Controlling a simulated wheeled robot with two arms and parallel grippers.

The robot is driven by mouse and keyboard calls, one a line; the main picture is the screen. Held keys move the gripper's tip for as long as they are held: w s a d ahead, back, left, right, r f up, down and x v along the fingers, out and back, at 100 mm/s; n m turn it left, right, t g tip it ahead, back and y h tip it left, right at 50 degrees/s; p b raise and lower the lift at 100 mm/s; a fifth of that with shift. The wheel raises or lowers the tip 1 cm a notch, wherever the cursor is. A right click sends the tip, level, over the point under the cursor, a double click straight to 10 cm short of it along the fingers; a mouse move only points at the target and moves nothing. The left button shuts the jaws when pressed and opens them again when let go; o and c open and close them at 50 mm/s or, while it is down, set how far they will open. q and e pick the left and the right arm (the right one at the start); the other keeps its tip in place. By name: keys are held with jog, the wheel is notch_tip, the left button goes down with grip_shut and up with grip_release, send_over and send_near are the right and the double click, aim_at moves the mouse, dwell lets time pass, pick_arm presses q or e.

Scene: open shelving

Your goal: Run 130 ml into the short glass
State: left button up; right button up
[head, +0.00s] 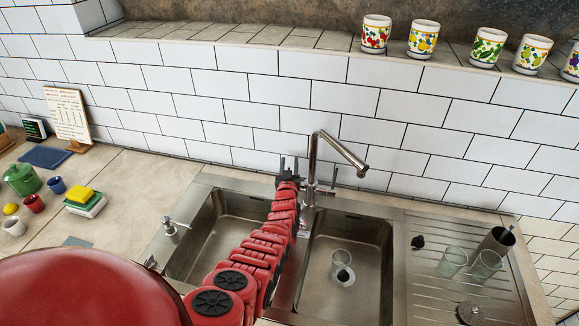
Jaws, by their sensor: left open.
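I see no water running and cannot make out a level in the glass. The chrome tap (313,165) stands behind the divider between the basins, its spout reaching right over the back of the right basin. A small lever (333,178) shows at its right side. My left gripper (289,164) is open and empty, just left of the tap column, its fingers pointing up and away. My right gripper is out of view.
Two clear glasses (452,261) and a dark tumbler (495,243) stand on the ribbed drainboard (425,295) at the right. A soap pump (170,228) is left of the left basin (212,245). Sponges (80,194) and cups crowd the left counter. Painted cups (376,35) line the ledge.

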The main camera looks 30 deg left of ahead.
pick_arm(q)
jog(key=shift+r, duration=0.1)
jog(key=shift+c, duration=0.3)
grip_shut()
dwell(1.1)
